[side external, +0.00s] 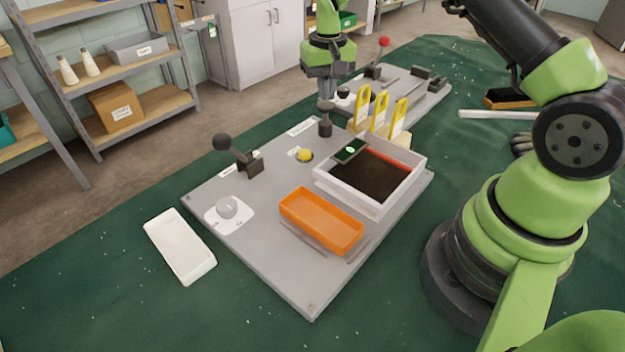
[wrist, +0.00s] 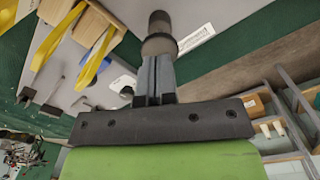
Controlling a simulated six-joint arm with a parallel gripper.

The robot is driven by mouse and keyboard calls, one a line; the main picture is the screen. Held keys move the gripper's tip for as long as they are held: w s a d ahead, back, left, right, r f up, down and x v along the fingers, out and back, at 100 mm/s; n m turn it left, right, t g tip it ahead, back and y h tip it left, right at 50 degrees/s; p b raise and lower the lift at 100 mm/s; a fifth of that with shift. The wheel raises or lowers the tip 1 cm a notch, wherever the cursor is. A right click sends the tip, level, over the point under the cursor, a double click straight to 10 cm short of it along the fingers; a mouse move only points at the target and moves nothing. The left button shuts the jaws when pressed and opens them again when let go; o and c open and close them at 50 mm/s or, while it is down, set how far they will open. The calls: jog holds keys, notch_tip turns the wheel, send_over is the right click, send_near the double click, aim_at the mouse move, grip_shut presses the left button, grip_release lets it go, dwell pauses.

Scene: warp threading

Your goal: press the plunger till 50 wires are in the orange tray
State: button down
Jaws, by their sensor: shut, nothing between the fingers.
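The plunger (side external: 325,118) is a dark post with a round cap at the back of the grey panel. My gripper (side external: 326,92) points down just above it with its fingers together. In the wrist view my shut fingers (wrist: 159,60) line up with the plunger's dark cap (wrist: 159,43); I cannot tell whether they touch. The orange tray (side external: 288,207) lies on the panel's front part and looks empty. A white-walled bin (side external: 375,208) with a dark mass inside stands behind and right of it. A small dark display (side external: 350,151) sits at the bin's left corner.
On the panel are a black-knobbed lever (side external: 222,143), a grey dial (side external: 228,207) and a yellow button (side external: 305,154). Upright yellow-framed pieces (side external: 379,109) stand close right of the plunger. The green table front is clear.

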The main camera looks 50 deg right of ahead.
jog(key=shift+f, duration=1.55)
jog(key=shift+r, duration=0.1)
jog(key=shift+r, duration=2.05)
jog(key=shift+f, duration=2.15)
jog(key=shift+r, duration=2.15)
